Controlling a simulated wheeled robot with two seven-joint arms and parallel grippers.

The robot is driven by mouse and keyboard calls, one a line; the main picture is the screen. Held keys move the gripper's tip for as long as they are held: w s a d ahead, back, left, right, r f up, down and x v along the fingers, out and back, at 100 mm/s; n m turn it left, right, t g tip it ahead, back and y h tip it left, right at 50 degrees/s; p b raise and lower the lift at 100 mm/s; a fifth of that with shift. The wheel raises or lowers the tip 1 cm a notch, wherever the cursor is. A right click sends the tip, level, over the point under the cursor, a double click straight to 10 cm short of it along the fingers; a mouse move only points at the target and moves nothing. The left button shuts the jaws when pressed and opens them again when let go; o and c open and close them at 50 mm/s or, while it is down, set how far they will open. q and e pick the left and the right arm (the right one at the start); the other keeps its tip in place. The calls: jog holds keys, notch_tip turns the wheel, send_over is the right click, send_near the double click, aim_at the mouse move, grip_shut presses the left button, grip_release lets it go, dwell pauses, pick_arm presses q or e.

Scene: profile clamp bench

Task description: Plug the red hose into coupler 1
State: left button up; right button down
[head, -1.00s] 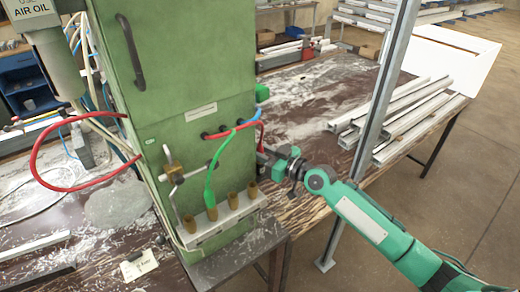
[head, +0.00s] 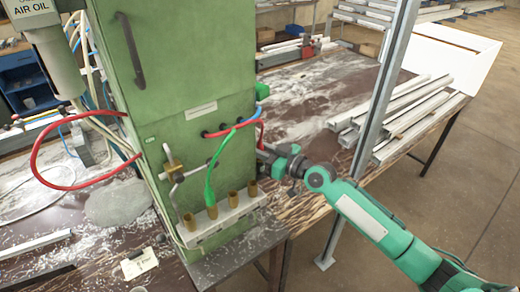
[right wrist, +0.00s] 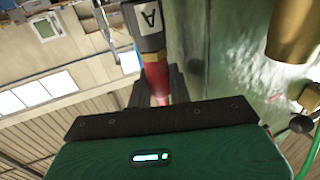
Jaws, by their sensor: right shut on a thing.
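The red hose (head: 238,124) leaves the green cabinet's front face and bends down at its right edge toward my right gripper. In the right wrist view, the right gripper (right wrist: 156,92) is shut on the red hose end (right wrist: 156,78). A plug with a white band marked "A" (right wrist: 149,18) extends beyond the fingers. A brass coupler (right wrist: 290,28) shows apart from it at the upper right. The coupler block (head: 222,222) at the cabinet's foot carries several brass couplers; their numbers are unreadable. In the head view the right gripper's fingers are hidden beside the cabinet. My left gripper is not seen.
A green hose (head: 209,180) runs down to one of the middle couplers. Another red hose (head: 36,160) loops out at the cabinet's left. A grey post (head: 383,95) stands behind my right arm. White profiles (head: 395,115) lie on the bench to the right.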

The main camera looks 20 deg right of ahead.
aim_at(260, 141)
jog(key=shift+r+p, duration=0.4)
jog(key=shift+r, duration=0.3)
dwell(0.3)
jog(key=shift+r+p, duration=1.05)
jog(key=shift+r, duration=0.3)
jog(key=s+d, duration=0.5)
jog(key=s, duration=0.8)
jog(key=shift+s+p, duration=0.3)
jog(key=shift+s, duration=0.05)
dwell(1.5)
